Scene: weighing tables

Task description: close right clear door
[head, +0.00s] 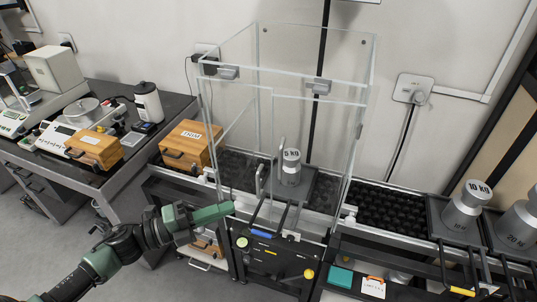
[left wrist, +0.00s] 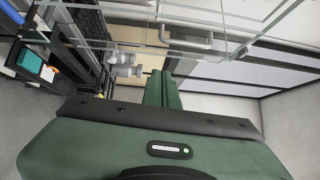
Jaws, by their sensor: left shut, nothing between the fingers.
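A tall clear enclosure (head: 375,60) stands on the middle table. Its right clear door (head: 318,125) hangs from a grey bracket at the top front. A second clear panel is on the left, with another bracket (head: 228,72). Pale upright handles (head: 260,180) show near the middle of the front. The transparent panes overlap, so I cannot tell how wide any gap is. My left gripper (head: 230,207) is in front of the enclosure's lower left corner, its green fingers shut and empty. The shut fingers also show in the left wrist view (left wrist: 164,90). My right gripper is out of view.
A 5 KG weight (head: 290,167) stands inside the enclosure. A wooden box (head: 190,145) is to its left. A 10 KG weight (head: 463,207) stands on the right. Black bars and a blue handle (head: 261,234) are at the front. Grey floor (head: 45,240) is clear at left.

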